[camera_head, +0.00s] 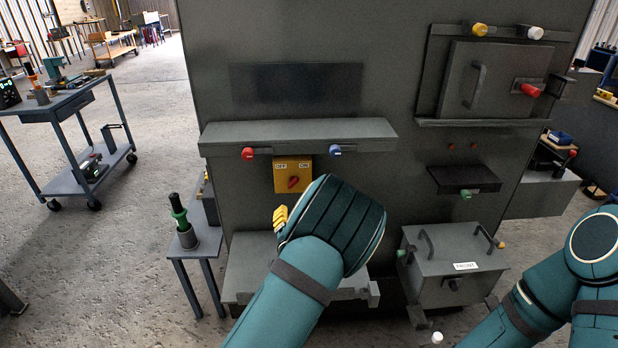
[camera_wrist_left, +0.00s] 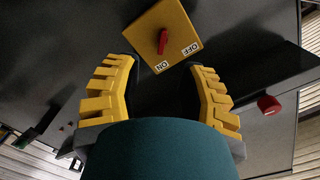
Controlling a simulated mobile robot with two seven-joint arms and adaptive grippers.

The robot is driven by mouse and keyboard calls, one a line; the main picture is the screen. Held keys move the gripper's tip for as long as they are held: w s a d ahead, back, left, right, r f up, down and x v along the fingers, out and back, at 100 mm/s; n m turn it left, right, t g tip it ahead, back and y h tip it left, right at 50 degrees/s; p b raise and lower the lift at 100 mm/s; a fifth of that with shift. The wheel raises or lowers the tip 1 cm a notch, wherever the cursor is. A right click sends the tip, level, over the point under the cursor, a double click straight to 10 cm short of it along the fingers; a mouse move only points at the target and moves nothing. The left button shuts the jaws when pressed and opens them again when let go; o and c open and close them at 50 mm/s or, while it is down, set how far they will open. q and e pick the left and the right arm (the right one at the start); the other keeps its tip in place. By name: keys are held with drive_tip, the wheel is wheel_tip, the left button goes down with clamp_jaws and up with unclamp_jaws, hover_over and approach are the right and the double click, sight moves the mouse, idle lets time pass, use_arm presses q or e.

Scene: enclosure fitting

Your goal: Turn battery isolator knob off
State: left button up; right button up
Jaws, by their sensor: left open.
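The battery isolator is a yellow box (camera_head: 293,166) on the dark panel, marked OFF at upper left and ON at upper right. Its red knob (camera_head: 293,183) slants, with its upper end toward the ON mark. In the left wrist view the box (camera_wrist_left: 180,24) and red knob (camera_wrist_left: 163,41) appear turned round, with the knob's lower end toward ON. My left gripper (camera_wrist_left: 162,66) is open and empty, its yellow fingers spread below the box and apart from the knob. In the head view my left wrist mostly hides this gripper (camera_head: 281,217). My right gripper is out of view.
A grey shelf (camera_head: 300,134) with a red knob (camera_head: 248,154) and a blue knob (camera_head: 335,150) juts out above the isolator. A lower ledge (camera_head: 250,275) and a grey box with handles (camera_head: 455,262) stand below. A small stand (camera_head: 195,243) is at left.

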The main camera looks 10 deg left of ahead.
sight(293, 185)
use_arm(q)
drive_tip(key=shift+t, duration=0.3)
drive_tip(key=x, duration=0.4)
drive_tip(key=r+b+x, duration=0.1)
drive_tip(key=x, duration=0.4)
drive_tip(key=b+x, duration=0.1)
drive_tip(key=x, duration=0.4)
drive_tip(key=shift+w+d+r, duration=0.2)
drive_tip(key=shift+w+d, duration=0.1)
drive_tip(key=shift+w, duration=0.05)
clamp_jaws()
